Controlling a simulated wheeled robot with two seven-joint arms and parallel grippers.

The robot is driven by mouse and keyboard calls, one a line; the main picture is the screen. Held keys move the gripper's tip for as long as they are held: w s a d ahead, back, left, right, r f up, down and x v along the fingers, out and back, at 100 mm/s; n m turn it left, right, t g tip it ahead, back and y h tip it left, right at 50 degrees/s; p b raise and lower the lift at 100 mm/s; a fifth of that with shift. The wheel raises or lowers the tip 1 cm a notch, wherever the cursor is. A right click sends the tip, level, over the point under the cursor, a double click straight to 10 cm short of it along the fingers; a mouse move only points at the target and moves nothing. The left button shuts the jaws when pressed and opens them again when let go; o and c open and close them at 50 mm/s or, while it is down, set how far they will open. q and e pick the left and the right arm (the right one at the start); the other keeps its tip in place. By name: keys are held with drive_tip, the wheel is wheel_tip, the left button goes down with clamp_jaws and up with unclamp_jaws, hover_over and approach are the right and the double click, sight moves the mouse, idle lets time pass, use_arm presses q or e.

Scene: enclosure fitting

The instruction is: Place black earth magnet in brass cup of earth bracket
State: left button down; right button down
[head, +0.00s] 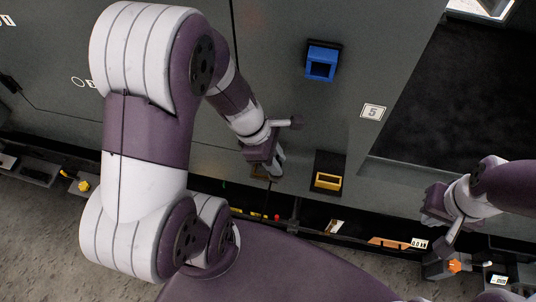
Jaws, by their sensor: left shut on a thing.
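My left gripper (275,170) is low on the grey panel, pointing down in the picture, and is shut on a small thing. That thing is mostly hidden by the fingers; I take it to be the black earth magnet but cannot make out its shape.
A blue socket block (322,63) and a yellow one (328,181) are fixed to the grey panel (300,110), right of my left gripper. A "5" label (373,112) is there too. An orange part (454,266) sits at lower right. A dark recess (460,110) lies at right.

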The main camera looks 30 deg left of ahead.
use_arm(q)
drive_tip(key=w+a+f, duration=0.1)
drive_tip(key=f, duration=0.1)
drive_tip(key=w+a+f, duration=0.2)
drive_tip(key=f, duration=0.1)
drive_tip(key=w+a+f, duration=0.1)
drive_tip(key=a+f, duration=0.1)
drive_tip(key=shift+w+a+f+b, duration=0.2)
drive_tip(key=shift+w+f+b, duration=0.1)
drive_tip(key=shift+b, duration=0.1)
drive_tip(key=shift+f, duration=0.3)
drive_tip(key=shift+w, duration=0.1)
drive_tip(key=shift+f, duration=0.2)
drive_tip(key=c, duration=0.9)
unclamp_jaws()
